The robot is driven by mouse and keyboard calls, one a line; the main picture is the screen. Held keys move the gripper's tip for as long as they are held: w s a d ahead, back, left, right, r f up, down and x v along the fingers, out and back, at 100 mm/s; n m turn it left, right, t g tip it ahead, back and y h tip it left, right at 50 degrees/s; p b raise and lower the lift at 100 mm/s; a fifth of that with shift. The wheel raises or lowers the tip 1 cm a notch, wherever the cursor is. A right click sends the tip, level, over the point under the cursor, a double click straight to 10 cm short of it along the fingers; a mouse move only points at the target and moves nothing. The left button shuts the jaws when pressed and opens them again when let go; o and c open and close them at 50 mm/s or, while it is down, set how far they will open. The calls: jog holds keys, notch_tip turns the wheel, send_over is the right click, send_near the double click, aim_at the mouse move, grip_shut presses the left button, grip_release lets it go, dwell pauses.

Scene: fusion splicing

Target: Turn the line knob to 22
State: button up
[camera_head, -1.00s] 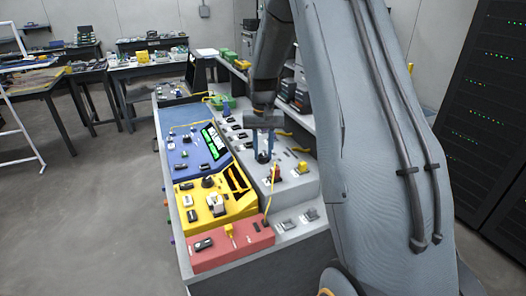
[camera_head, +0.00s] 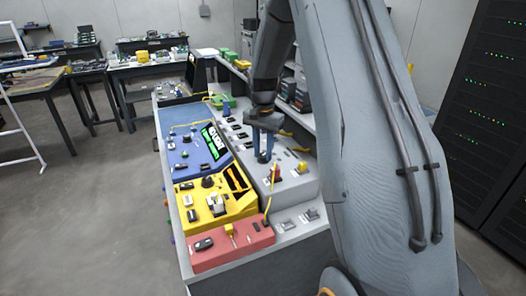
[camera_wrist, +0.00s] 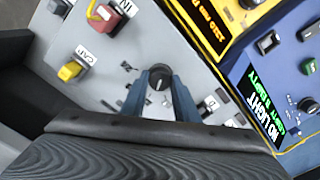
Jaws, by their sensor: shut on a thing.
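The line knob is a small dark round knob (camera_wrist: 157,98) with a pale pointer mark, on the sloped grey panel (camera_head: 290,187). In the wrist view it sits between the two blue fingers of my gripper (camera_wrist: 159,84), which is shut on it. In the head view my gripper (camera_head: 263,158) reaches down onto the grey panel, and the fingers hide the knob there. The scale around the knob is too small to read, so I cannot tell its setting.
A red connector (camera_wrist: 101,14) and a yellow one (camera_wrist: 70,70) stand on the grey panel near my gripper. A yellow unit (camera_head: 238,208) and a blue unit with a green "NO LIGHT" display (camera_head: 213,143) stand beside it. A red unit (camera_head: 235,246) is in front.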

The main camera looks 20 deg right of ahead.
aim_at(263, 155)
jog(key=shift+m, duration=1)
jog(key=o, duration=1.1)
jog(key=shift+c, duration=0.2)
notch_tip(263, 155, up, 8)
jog(key=shift+f+b, duration=0.1)
jog(key=shift+b, duration=0.85)
